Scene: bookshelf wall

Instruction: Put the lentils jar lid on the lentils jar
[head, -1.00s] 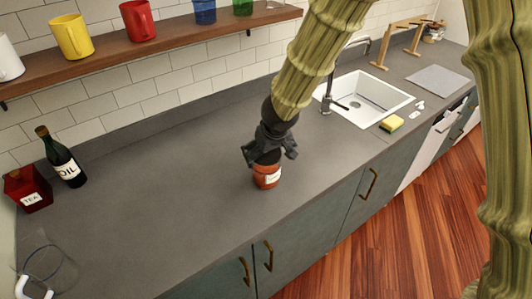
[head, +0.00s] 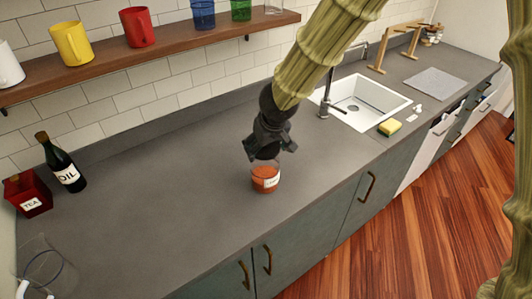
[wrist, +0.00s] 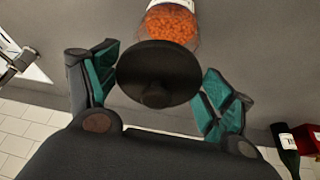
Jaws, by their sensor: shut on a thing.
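The lentils jar (head: 265,180) is a clear jar with orange contents and a white label, upright on the grey counter. It also shows in the wrist view (wrist: 170,25), partly covered by the lid. My gripper (head: 268,147) is above the jar, slightly up and left of its opening. In the wrist view my gripper (wrist: 160,88) is shut on a dark round lid (wrist: 157,68) with a knob, held between teal pads. The lid looks apart from the jar, and the jar's clear upper rim shows below my gripper in the head view.
An oil bottle (head: 64,163) and a red tea box (head: 27,194) stand at the left. A sink (head: 365,101) and a yellow sponge (head: 389,127) are at the right. A shelf (head: 120,56) with mugs runs along the wall. The counter around the jar is clear.

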